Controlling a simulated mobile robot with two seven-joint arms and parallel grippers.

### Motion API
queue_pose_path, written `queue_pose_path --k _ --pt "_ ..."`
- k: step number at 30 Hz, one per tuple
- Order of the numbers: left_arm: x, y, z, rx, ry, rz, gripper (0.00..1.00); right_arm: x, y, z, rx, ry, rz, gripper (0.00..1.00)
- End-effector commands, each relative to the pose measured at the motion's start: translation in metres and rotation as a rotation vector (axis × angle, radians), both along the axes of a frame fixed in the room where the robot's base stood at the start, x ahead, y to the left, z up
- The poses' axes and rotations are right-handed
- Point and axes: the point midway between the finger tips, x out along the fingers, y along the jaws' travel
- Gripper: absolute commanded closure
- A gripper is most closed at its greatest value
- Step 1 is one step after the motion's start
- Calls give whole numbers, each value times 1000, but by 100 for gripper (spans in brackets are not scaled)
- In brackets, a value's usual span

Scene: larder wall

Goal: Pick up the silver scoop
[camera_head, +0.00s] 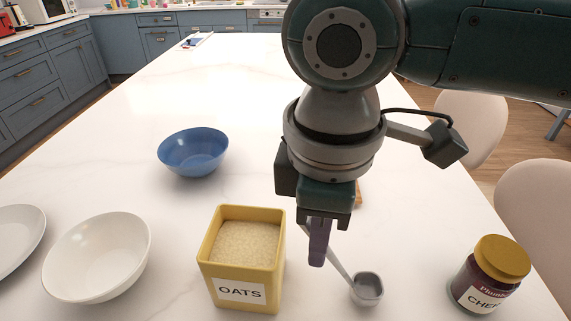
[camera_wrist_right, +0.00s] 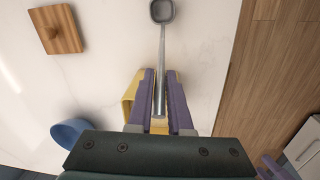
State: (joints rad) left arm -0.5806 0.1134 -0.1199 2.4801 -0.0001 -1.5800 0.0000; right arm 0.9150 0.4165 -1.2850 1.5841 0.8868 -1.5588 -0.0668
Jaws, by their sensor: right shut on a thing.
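The silver scoop (camera_head: 368,289) is just right of the yellow oats box in the head view, its handle slanting up to the left into my right gripper (camera_head: 318,262). In the wrist view the scoop's bowl (camera_wrist_right: 162,11) is at the top, and its handle runs down between the purple fingers of my right gripper (camera_wrist_right: 160,100), which are shut on it. I cannot tell whether the bowl touches the table. Purple fingers, apparently of my left gripper (camera_wrist_right: 278,168), show small and cut off at the lower right of the wrist view.
The yellow oats box (camera_head: 262,285) stands close left of the gripper. A cherry jar (camera_head: 487,275) is at the right, a white bowl (camera_head: 97,257) and plate (camera_head: 18,235) at the left, a blue bowl (camera_head: 193,151) behind. A wooden lid (camera_wrist_right: 57,30) lies on the table (camera_head: 180,85).

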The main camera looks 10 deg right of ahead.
Motion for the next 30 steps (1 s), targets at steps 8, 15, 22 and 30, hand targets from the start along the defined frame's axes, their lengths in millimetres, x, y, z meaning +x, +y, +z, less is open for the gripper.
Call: queue_pose_path --k 8,15,22,30 --pt "0 0 6 0 0 0 50 1 0 62 3 -7 2 100" --pt "0 1 8 4 -1 -3 50 1 1 135 2 -7 2 100" --pt "0 3 12 9 0 -6 50 1 0 179 0 -4 0 100" --pt "0 3 14 11 -1 -7 50 0 0 190 0 1 0 100"
